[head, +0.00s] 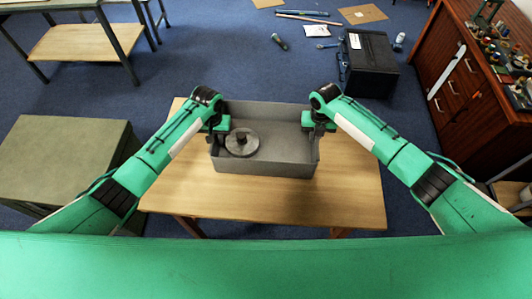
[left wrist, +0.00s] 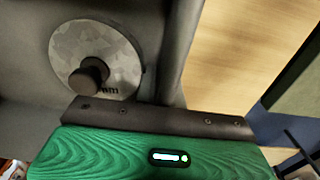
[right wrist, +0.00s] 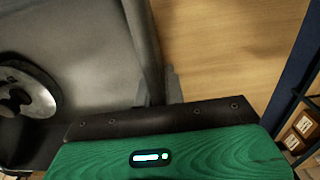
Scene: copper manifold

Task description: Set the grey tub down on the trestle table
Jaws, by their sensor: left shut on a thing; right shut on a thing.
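The grey tub (head: 282,118) is an open rectangular box, level, over the middle of the wooden trestle table (head: 355,190). Whether its base touches the top or hangs just above it, I cannot tell. A round metal disc with a dark knob (head: 242,143) lies inside at the left; it also shows in the left wrist view (left wrist: 115,50). My left gripper (head: 215,128) is shut on the tub's left wall. My right gripper (head: 318,124) is shut on its right wall. The fingertips are mostly hidden in both wrist views.
A green-grey box (head: 60,155) stands left of the table. A workbench (head: 75,42) is at the back left. A black case (head: 368,62) and loose tools lie on the blue floor behind. A wooden cabinet (head: 470,85) stands at the right. The table is bare around the tub.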

